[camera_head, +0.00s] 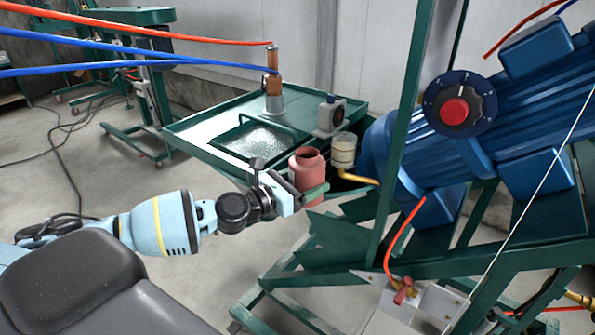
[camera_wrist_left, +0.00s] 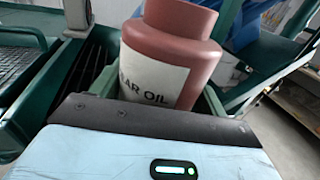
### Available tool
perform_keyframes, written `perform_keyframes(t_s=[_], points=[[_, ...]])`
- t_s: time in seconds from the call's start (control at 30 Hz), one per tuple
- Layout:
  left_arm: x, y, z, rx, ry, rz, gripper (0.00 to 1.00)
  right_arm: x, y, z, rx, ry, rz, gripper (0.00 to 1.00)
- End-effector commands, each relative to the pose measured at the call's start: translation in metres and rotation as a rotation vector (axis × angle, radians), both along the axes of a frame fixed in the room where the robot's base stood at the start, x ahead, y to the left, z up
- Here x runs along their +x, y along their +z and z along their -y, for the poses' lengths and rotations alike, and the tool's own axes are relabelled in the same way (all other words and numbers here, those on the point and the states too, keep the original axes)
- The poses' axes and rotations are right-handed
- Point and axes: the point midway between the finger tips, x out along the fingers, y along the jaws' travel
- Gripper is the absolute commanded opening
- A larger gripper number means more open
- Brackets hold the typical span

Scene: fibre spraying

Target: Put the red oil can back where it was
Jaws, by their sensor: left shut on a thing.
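The red oil can (camera_head: 307,177) is upright at the near right corner of the green tray table, by a clear jar. My left gripper (camera_head: 309,190) is shut on it, with a green finger across its front. In the left wrist view the can (camera_wrist_left: 168,50) fills the space beyond the gripper (camera_wrist_left: 155,95), with a white label reading "AR OIL" in part. Its base is hidden behind the gripper, so I cannot tell whether it rests on anything. My right gripper is not in view.
The green tray table (camera_head: 190,128) holds a metal cylinder with hoses and a small grey device (camera_head: 331,116). The clear jar (camera_head: 344,150) stands close behind the can. A blue motor (camera_head: 440,150) and a green frame post (camera_head: 403,130) block the right side.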

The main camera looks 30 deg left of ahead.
Motion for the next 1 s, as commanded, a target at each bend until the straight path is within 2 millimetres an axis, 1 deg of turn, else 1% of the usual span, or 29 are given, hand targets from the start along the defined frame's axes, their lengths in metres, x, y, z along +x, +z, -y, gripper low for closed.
perform_keyframes(t_s=[0.03, 0.3, 0.4, 0.5, 0.7, 0.8, 0.9, 1.0], points=[[-0.008, -0.004, 0.01, -0.007, 0.003, -0.002, 0.41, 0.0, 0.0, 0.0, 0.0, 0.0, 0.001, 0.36], [-0.061, -0.031, 0.063, -0.015, 0.088, -0.007, 0.41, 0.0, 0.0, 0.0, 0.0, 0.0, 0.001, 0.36], [-0.083, -0.038, 0.078, -0.016, 0.131, -0.009, 0.41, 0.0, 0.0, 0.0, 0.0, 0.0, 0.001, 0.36], [-0.105, -0.043, 0.088, -0.017, 0.183, -0.009, 0.41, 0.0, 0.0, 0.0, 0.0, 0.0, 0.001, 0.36], [-0.144, -0.048, 0.094, -0.012, 0.299, -0.006, 0.41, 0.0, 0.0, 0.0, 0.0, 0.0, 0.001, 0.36], [-0.157, -0.049, 0.093, -0.007, 0.346, -0.003, 0.41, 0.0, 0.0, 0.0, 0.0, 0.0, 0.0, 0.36], [-0.164, -0.049, 0.091, -0.003, 0.375, 0.001, 0.41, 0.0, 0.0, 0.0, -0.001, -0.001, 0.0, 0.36], [-0.168, -0.049, 0.091, -0.002, 0.388, 0.002, 0.41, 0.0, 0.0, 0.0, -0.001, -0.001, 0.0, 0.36]])
